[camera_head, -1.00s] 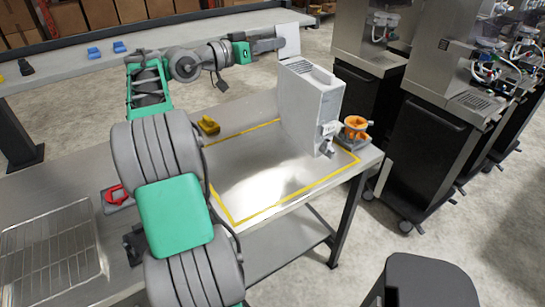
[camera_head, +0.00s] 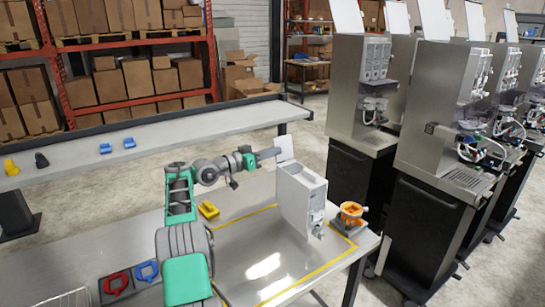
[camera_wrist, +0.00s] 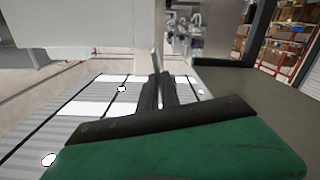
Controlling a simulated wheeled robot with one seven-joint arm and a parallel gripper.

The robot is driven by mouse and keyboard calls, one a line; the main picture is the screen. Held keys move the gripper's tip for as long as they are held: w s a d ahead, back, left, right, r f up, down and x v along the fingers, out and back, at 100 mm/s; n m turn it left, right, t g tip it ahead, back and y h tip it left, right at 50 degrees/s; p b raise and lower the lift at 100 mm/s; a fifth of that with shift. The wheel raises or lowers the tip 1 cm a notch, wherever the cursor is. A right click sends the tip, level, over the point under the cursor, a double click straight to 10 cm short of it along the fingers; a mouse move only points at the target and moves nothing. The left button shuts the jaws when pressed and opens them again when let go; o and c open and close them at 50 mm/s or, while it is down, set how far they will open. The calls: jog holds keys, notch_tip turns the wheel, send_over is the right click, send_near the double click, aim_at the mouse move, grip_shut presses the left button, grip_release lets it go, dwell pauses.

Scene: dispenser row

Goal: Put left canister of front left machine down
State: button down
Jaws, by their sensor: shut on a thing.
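The canister (camera_head: 301,197) is a light grey upright box with a spout low on its front. It is over the yellow-outlined area of the steel table (camera_head: 245,250), near its right end. I cannot tell whether its base touches the table. My gripper (camera_head: 279,152) is at the canister's upper back edge, beside a raised white panel (camera_head: 285,147), and is shut on the canister. In the wrist view the dark fingers (camera_wrist: 160,90) are close together below a pale surface (camera_wrist: 85,22); the exact grip is partly hidden.
An orange funnel-like part (camera_head: 351,212) stands right of the canister. Dispenser machines (camera_head: 357,95) stand in a row at the right. The table's middle is clear.

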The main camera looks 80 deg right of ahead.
jog(key=shift+d+f+p, duration=0.2)
jog(key=shift+f+p, duration=0.15)
jog(key=shift+f, duration=0.75)
jog(key=shift+d+f+p, duration=0.15)
jog(key=shift+f+p, duration=0.2)
jog(key=shift+f, duration=0.75)
jog(key=c, duration=1.6)
grip_release()
jog(key=shift+r, duration=0.1)
jog(key=shift+o, duration=0.2)
